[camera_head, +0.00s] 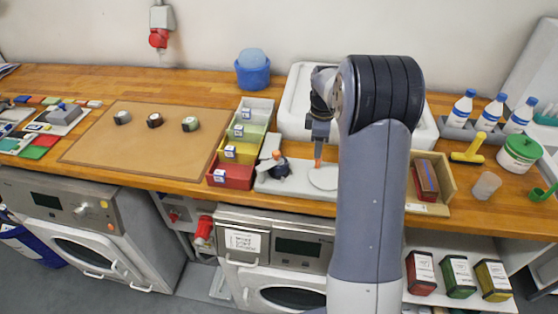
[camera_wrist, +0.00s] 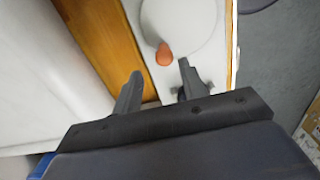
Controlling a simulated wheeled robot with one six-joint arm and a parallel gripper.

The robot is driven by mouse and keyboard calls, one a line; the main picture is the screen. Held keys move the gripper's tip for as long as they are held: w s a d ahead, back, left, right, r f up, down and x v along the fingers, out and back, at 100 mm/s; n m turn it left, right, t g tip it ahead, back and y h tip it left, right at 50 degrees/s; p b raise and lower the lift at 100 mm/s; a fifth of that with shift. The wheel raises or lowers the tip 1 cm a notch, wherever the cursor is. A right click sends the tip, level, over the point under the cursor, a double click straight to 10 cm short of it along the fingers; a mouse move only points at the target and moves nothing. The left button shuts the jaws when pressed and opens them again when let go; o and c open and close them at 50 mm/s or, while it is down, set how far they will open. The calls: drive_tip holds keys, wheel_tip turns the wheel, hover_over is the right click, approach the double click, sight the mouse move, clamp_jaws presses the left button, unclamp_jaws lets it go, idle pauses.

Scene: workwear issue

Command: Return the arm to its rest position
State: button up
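My arm rises in the right middle of the head view and bends down over the workbench (camera_head: 240,85). My gripper (camera_head: 318,143) hangs above a pale base with a round white disc (camera_head: 325,178), and my arm partly hides it there. In the wrist view, my gripper (camera_wrist: 158,76) shows two dark fingers set apart with nothing held between them. A small orange piece (camera_wrist: 165,54) shows beyond the fingertips, at the edge of the white disc (camera_wrist: 185,25). I cannot tell the exact height of the fingertips above it.
Colored bins (camera_head: 231,175) stand left of the pale base. A white tray (camera_head: 297,100) lies behind my gripper. A wooden box (camera_head: 445,185) is right of my arm. A brown mat (camera_head: 95,145) carries three small round items. White bottles (camera_head: 491,113) stand at the back right.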

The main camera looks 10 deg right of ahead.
wheel_tip(320, 180, up, 3)
drive_tip(key=shift+f+p, duration=0.15)
drive_tip(key=shift+p, duration=0.6)
drive_tip(key=shift+f, duration=0.2)
wheel_tip(320, 180, down, 8)
drive_tip(key=b, duration=0.6)
drive_tip(key=shift+d+r, duration=0.1)
drive_tip(key=shift+d, duration=0.45)
drive_tip(key=shift+a, duration=0.15)
